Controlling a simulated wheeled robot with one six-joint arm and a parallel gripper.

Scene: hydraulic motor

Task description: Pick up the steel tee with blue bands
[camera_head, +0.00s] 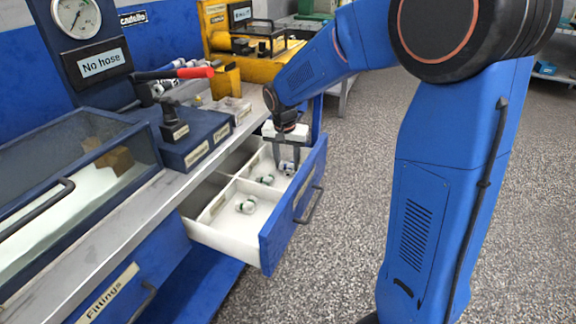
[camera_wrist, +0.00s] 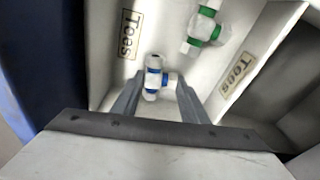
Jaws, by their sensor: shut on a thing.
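The steel tee with blue bands (camera_wrist: 153,84) is between the fingertips of my gripper (camera_wrist: 157,98) in the wrist view. My gripper is shut on it. In the head view, my gripper (camera_head: 287,160) points down into the open white-lined drawer (camera_head: 222,234), and the tee (camera_head: 287,168) shows at its fingertips near the drawer's blue front. I cannot tell whether the tee touches the drawer floor.
A tee with green bands (camera_wrist: 204,27) lies nearby, close to a "Tees" label (camera_wrist: 238,77). Other fittings (camera_head: 246,206) lie in the drawer. White dividers and the blue drawer front (camera_head: 298,208) stand close around my gripper. The workbench is to the left; open floor lies right.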

